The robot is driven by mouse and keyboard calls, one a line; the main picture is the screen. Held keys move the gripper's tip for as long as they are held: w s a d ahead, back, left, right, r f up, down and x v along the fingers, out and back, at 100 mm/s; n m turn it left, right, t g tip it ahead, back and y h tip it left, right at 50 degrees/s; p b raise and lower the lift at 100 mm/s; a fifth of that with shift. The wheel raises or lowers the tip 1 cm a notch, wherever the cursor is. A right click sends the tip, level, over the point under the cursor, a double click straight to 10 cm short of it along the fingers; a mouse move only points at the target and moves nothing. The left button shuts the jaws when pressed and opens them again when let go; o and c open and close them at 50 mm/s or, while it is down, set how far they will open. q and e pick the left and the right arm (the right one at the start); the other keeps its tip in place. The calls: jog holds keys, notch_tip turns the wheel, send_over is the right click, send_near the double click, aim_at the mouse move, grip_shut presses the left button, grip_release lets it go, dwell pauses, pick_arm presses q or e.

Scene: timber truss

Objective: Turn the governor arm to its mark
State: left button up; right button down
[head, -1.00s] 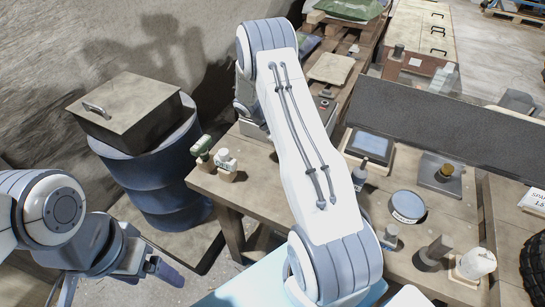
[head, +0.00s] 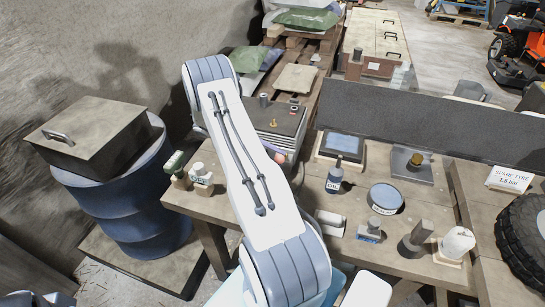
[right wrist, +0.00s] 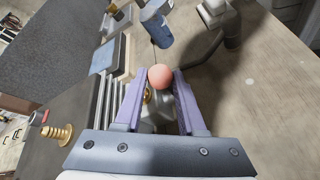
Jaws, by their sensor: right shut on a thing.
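The governor arm's round pink-orange knob (right wrist: 160,76) sits between the purple fingertips of my right gripper (right wrist: 160,82) in the right wrist view. The gripper is shut on it. The rest of the arm is mostly hidden behind the knob and fingers; a bit of brass shows beside it. The dark-topped machine box (head: 285,118) stands on the bench in the head view, and its finned side (right wrist: 113,92) shows in the right wrist view. My right gripper (head: 277,153) is mostly hidden behind my arm in the head view. I cannot make out the mark. My left gripper is out of view.
On the bench are an oil bottle (head: 335,176), a round tin (head: 385,198), a screen (head: 343,145) and small bottles (head: 202,178). A dark panel (head: 430,125) stands behind. A blue drum (head: 135,205) stands left.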

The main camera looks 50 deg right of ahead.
jog(key=c, duration=0.5)
grip_release()
jog(key=b+v, duration=0.2)
jog(key=v, duration=0.8)
jog(key=shift+w+a, duration=0.2)
